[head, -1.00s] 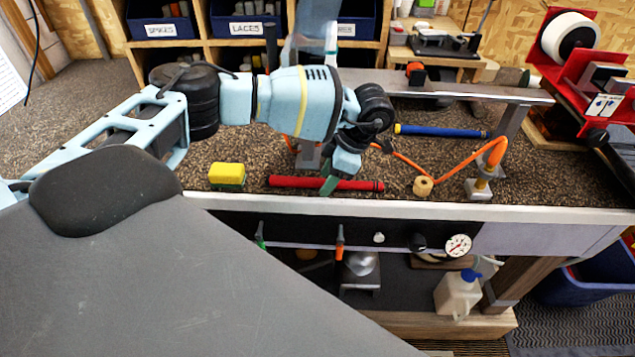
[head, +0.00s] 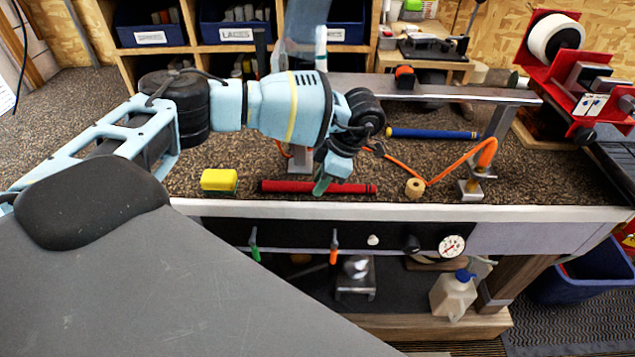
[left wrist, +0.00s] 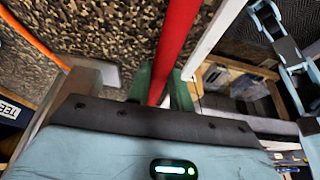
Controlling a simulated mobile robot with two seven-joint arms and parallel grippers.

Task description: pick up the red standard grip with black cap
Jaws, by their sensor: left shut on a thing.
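The red grip (head: 287,187) lies near the front edge of the bench in the head view, long side running left to right. Its black cap cannot be made out clearly. My left gripper (head: 322,186) points down at it, with green fingertips around its middle. In the left wrist view the red grip (left wrist: 178,45) runs between the two green fingers (left wrist: 160,88), and the gripper is shut on it. Whether the grip touches the bench is hard to tell. My right gripper is not in view.
A yellow sponge (head: 219,180) sits just left of the grip. A blue grip (head: 433,133) lies behind. A metal beam (head: 450,93) stands above the bench. A red machine (head: 570,75) is at far right.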

